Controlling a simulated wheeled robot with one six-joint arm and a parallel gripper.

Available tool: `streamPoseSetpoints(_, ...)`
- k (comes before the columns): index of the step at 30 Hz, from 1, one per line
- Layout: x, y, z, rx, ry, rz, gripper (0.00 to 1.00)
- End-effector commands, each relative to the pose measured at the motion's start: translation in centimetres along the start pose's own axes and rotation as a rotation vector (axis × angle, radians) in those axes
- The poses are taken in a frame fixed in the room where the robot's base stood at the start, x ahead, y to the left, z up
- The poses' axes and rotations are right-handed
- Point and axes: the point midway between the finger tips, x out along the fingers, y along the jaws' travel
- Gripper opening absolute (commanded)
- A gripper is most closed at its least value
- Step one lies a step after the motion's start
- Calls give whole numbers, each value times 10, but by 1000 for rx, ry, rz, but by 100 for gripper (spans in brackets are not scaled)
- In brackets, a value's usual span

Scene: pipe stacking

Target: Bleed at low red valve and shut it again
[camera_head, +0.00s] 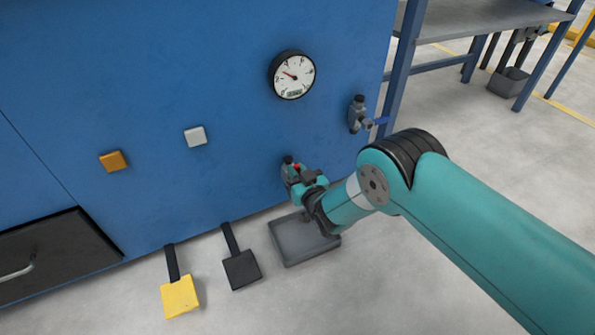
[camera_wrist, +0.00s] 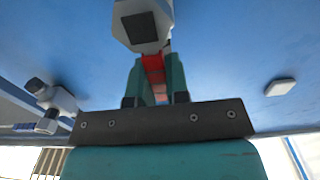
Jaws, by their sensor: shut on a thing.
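The low red valve (camera_head: 289,169) sits on the blue panel, low down and left of my arm. In the wrist view its grey body (camera_wrist: 142,25) is at the top centre, with its red handle (camera_wrist: 153,66) pointing down between my fingers. My gripper (camera_head: 299,184) is at the valve. In the wrist view its two teal fingers (camera_wrist: 154,84) stand on either side of the red handle and are shut on it. Part of the handle is hidden by the fingers and the gripper's dark plate.
A grey tray (camera_head: 290,245) lies on the floor below the valve. A second valve with a blue handle (camera_head: 380,121) is at the upper right. A round gauge (camera_head: 292,74) is above. A yellow pedal (camera_head: 180,297) and a black pedal (camera_head: 241,269) stand out at the floor to the left.

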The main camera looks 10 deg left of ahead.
Motion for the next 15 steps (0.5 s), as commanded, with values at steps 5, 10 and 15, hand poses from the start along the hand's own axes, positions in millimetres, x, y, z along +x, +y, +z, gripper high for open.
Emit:
streamPoseSetpoints(5,-1,2,2,-15,-5,3,0)
streamPoseSetpoints(10,-1,1,2,-16,-6,3,0)
streamPoseSetpoints(15,-1,0,2,-13,-5,1,42)
